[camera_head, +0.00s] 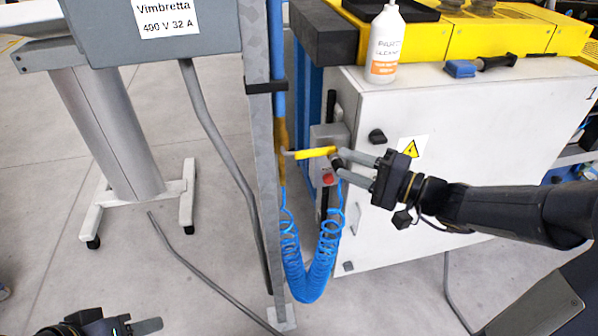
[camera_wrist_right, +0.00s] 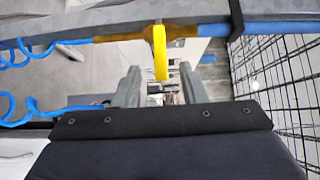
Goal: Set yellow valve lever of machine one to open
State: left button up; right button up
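The yellow valve lever (camera_head: 316,152) sticks out roughly level to the right from the brass-coloured valve (camera_head: 280,145) on the blue pipe (camera_head: 277,60) by the grey post. My right gripper (camera_head: 340,163) comes in from the right, with its fingertips close to the lever's free end. In the right wrist view the lever (camera_wrist_right: 159,52) stands ahead of the gap between my two parted fingers (camera_wrist_right: 160,82). Contact cannot be made out. My left gripper (camera_head: 135,328) is partly cut off at the bottom left edge, and its opening cannot be judged.
The white cabinet (camera_head: 440,130) marked 1 stands behind my right gripper. A box with a red button (camera_head: 328,178) is close to the fingers. A coiled blue hose (camera_head: 310,285) hangs below. A wire mesh (camera_wrist_right: 280,80) is at the right.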

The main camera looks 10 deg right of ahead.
aim_at(321, 153)
jog(key=x, duration=0.4)
jog(key=p+x, duration=0.1)
jog(key=x, duration=0.3)
jog(key=shift+w+d, duration=0.2)
jog(key=shift+d, duration=0.05)
grip_shut()
